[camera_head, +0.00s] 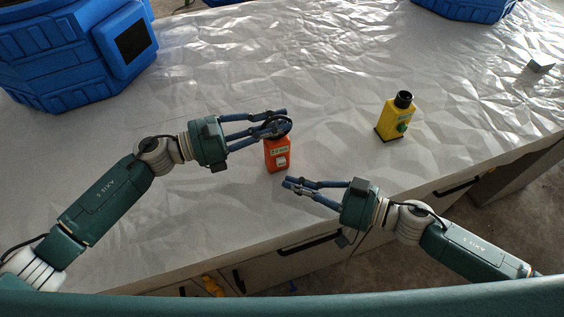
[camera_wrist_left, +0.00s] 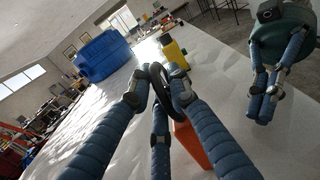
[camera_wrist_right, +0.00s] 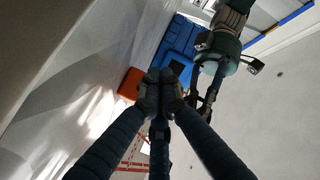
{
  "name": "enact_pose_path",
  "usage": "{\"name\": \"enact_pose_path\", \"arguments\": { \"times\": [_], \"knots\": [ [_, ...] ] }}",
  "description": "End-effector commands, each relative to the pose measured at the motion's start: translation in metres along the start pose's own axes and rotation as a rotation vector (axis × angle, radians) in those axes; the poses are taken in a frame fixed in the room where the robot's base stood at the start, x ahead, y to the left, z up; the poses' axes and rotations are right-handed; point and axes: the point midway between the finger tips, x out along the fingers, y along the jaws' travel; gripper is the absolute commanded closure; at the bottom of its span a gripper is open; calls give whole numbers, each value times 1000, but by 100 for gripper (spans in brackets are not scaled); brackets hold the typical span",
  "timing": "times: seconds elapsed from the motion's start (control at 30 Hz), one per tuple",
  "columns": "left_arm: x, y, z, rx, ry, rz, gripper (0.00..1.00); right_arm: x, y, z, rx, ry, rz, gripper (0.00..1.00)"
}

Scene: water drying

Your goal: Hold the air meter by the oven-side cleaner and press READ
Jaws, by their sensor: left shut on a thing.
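The orange air meter (camera_head: 276,157) has a small display and a pale button area on its front, and a dark ring at its top. My left gripper (camera_head: 279,124) is shut on its top by the ring. In the left wrist view the ring (camera_wrist_left: 158,78) is between the fingers and the orange body (camera_wrist_left: 190,145) shows below. I cannot tell whether its base touches the table. My right gripper (camera_head: 289,183) is shut and empty, just in front and right of the meter, apart from it. The meter's orange side also shows in the right wrist view (camera_wrist_right: 131,84).
A yellow device (camera_head: 398,118) with a black top stands to the right on the crinkled pale table (camera_head: 200,250). A large blue machine (camera_head: 70,60) is at the upper left, another (camera_head: 465,8) at the top right. A small grey block (camera_head: 541,65) lies far right.

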Motion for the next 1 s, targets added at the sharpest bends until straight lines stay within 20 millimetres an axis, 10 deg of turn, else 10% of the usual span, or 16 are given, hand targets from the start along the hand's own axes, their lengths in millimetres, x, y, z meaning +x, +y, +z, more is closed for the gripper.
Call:
{"name": "enact_pose_path", "arguments": {
  "times": [0.97, 1.0],
  "knots": [
    [0, 0, 0, 1, 0, 1, 100, -19, -14, 13, 0, 1, -1, 100],
    [0, 0, 0, 1, 0, 1, 81, -19, -14, 13, 0, 0, -1, 100]
  ]
}}
